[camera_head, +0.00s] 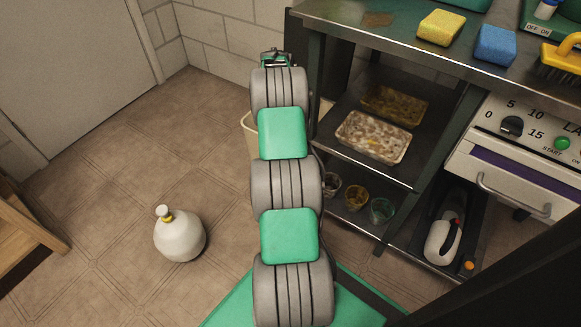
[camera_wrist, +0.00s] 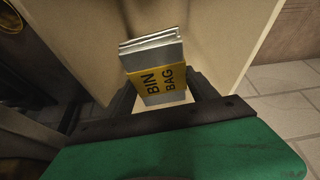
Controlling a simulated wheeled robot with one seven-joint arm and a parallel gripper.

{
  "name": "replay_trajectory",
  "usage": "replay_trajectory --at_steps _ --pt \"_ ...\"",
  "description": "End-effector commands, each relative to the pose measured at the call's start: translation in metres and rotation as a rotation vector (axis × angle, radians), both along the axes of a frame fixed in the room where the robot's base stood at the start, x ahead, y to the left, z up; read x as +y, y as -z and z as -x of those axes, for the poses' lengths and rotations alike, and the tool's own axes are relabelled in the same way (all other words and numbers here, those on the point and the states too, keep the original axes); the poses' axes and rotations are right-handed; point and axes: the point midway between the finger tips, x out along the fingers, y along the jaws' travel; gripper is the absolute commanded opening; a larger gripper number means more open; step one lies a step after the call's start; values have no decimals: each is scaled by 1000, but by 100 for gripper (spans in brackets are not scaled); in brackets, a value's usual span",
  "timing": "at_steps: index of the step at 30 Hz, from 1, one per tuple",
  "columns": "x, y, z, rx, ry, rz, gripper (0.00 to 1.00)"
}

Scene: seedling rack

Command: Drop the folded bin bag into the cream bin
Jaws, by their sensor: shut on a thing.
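The folded bin bag (camera_wrist: 157,70) is a grey packet with a yellow band reading "BIN BAG" in the wrist view. My gripper (camera_wrist: 165,92) is shut on it, with a dark finger on each side. The cream bin (camera_wrist: 225,35) fills much of the wrist view behind and around the bag. I cannot tell how far inside the rim the bag is. In the head view only a sliver of the cream bin (camera_head: 249,134) shows left of my arm. My gripper (camera_head: 275,54) is mostly hidden beyond my arm there, and the bag is not visible.
A dark metal rack (camera_head: 400,195) with trays and small pots stands close on the right of my arm. Sponges and a brush lie on its top.

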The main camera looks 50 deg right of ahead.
Motion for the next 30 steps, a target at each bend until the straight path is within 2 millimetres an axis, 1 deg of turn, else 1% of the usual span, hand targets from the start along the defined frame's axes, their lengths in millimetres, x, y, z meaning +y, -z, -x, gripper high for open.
replay_trajectory --at_steps 6,7,15,16,22,24,26,30 --pt "0 0 0 0 0 0 23" --pt "0 0 0 0 -1 0 69" --pt "0 1 0 1 -1 -1 91" --pt "0 1 0 1 -1 -1 92" --pt "1 1 0 1 -1 -1 92" --pt "1 -3 0 0 -1 0 92" --pt "4 -10 0 0 -2 0 92" --pt "14 -38 2 0 -2 1 92"
